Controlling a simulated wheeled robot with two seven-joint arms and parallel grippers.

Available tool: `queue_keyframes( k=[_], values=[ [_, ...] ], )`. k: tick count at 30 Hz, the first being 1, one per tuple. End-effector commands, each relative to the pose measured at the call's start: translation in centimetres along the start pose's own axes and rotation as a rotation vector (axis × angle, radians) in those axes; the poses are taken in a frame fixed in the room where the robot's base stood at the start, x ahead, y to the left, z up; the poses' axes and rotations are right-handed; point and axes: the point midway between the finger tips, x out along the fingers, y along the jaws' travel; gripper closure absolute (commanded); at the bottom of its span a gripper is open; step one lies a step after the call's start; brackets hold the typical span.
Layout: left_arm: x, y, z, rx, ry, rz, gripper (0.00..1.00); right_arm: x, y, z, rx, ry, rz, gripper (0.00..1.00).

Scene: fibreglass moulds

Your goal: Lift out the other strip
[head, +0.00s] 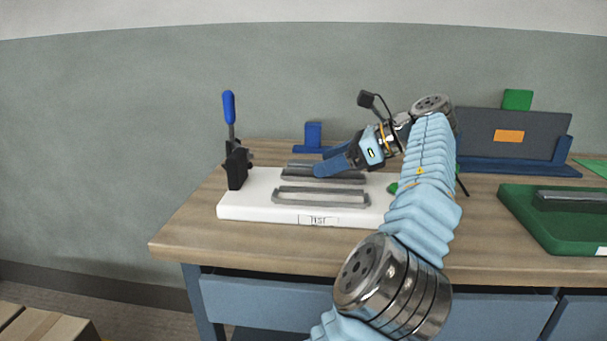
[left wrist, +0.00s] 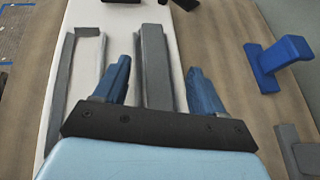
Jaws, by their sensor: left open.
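A white board (head: 245,206) labelled "TEST" lies on the bench. A grey strip (head: 345,179) lies along its back part, partly hidden by my gripper; it also shows in the left wrist view (left wrist: 154,60). In front of it is a grey narrow frame (head: 320,203), with white showing between its walls in the left wrist view (left wrist: 62,85). My left gripper (head: 322,170) is over the back strip. In the left wrist view its blue fingers (left wrist: 155,85) are open, one on each side of the strip; contact cannot be told. My right gripper is not in view.
A clamp with a blue handle (head: 229,107) stands at the board's left end. A green tray (head: 550,232) holding a grey strip (head: 575,197) is at the right. A blue bracket (head: 313,137) and a dark panel (head: 480,132) stand behind. Bare bench lies front left.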

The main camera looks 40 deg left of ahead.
Motion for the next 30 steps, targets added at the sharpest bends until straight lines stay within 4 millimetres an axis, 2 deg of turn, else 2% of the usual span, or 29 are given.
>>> queue_keyframes(
  k=[8, 20, 30],
  values=[
    [-0.03, 0.09, -0.09, 0.000, 0.000, -0.001, 0.30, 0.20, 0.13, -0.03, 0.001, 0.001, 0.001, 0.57],
    [-0.01, 0.10, -0.10, 0.001, 0.000, 0.000, 0.90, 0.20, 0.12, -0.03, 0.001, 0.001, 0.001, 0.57],
    [-0.14, 0.10, 0.14, 0.002, 0.000, 0.000, 0.91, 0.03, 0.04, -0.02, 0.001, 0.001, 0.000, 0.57]
  ],
)
